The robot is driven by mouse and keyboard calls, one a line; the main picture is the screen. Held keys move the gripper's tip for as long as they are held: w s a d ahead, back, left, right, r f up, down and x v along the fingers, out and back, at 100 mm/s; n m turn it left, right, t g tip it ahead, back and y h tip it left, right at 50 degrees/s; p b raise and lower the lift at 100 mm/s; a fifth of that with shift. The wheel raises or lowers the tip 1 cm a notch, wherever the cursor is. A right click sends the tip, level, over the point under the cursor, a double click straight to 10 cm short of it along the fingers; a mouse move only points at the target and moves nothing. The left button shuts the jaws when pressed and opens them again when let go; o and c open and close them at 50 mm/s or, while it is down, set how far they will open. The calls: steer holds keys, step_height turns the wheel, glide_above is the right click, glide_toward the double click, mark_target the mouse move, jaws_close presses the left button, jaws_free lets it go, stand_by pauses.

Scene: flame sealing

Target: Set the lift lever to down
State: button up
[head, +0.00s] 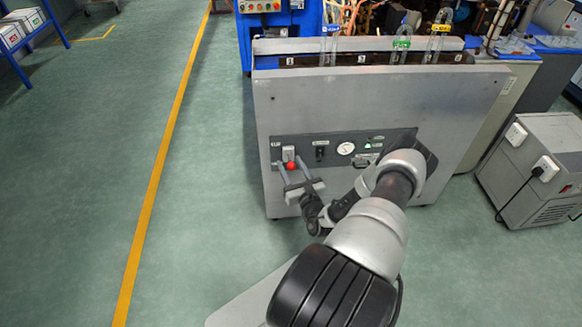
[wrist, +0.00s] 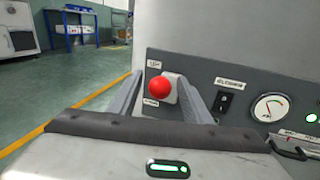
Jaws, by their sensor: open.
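The lift lever shows as a red ball knob (head: 291,165) in front of a light plate at the left end of the machine's dark control panel (head: 333,148). In the wrist view the red knob (wrist: 158,87) is near the centre, with small labels above and below it. I cannot tell the lever's setting. My gripper (head: 290,168) is open, with one finger on each side of the knob; it also shows in the wrist view (wrist: 160,80). Gaps show between the knob and both fingers. The lever's shaft is hidden behind the knob.
Right of the lever are a black switch (wrist: 223,102), a round gauge (wrist: 268,107) and a dark handle (wrist: 287,149). Glass tubes (head: 328,48) stand in the machine's top. A grey box unit (head: 530,165) stands to the right. The floor left of the machine is clear.

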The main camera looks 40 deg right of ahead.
steer(key=shift+c, duration=0.4)
jaws_close()
steer(key=shift+s+a+f, duration=0.1)
steer(key=shift+s+f, duration=0.05)
steer(key=shift+f, duration=0.2)
